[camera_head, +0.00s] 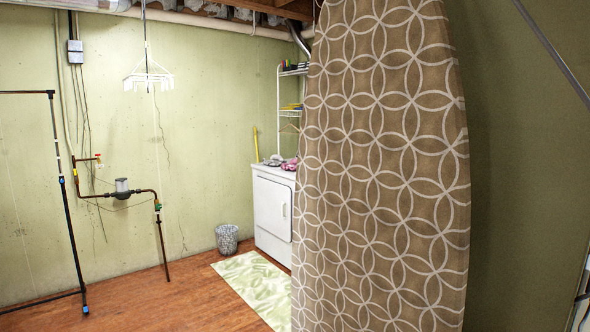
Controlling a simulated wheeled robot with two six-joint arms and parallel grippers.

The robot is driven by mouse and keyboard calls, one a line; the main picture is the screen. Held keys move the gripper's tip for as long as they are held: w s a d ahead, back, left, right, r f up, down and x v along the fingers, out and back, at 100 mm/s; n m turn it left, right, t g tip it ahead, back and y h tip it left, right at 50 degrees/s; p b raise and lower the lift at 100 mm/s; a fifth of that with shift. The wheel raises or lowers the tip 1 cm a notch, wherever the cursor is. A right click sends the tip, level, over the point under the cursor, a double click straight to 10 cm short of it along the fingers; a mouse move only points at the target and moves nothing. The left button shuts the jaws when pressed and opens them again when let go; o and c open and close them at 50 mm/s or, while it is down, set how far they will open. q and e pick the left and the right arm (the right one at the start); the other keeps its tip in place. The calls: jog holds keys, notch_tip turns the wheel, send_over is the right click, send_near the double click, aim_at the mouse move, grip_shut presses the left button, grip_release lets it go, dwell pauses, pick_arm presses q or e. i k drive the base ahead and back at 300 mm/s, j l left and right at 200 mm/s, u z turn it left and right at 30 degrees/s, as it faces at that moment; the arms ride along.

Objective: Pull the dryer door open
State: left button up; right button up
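A white dryer (259,222) stands against the back wall, some way off, near the middle of the picture. Its white front door (271,206) looks shut, with a small handle (284,210) near the door's right side. The dryer's right part is hidden behind a hanging patterned board. Neither of my grippers shows in this view.
A tall brown patterned ironing board (385,170) stands close, covering the right of the dryer. A green mat (253,284) lies before the dryer, and a waste basket (227,239) stands left of it. Pipes (117,194) and a black rack (67,200) are at left. Wooden floor (150,305) is clear.

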aim_at(273, 200)
jog(key=i+j+u, duration=0.65)
jog(key=i+j, duration=0.15)
jog(key=i, duration=0.15)
jog(key=i+j+z, duration=0.1)
jog(key=i, duration=0.4)
jog(key=i+j+z, duration=0.15)
jog(key=i, duration=0.4)
jog(key=i+j+z, duration=0.1)
jog(key=i+j, duration=0.2)
jog(key=i, duration=0.2)
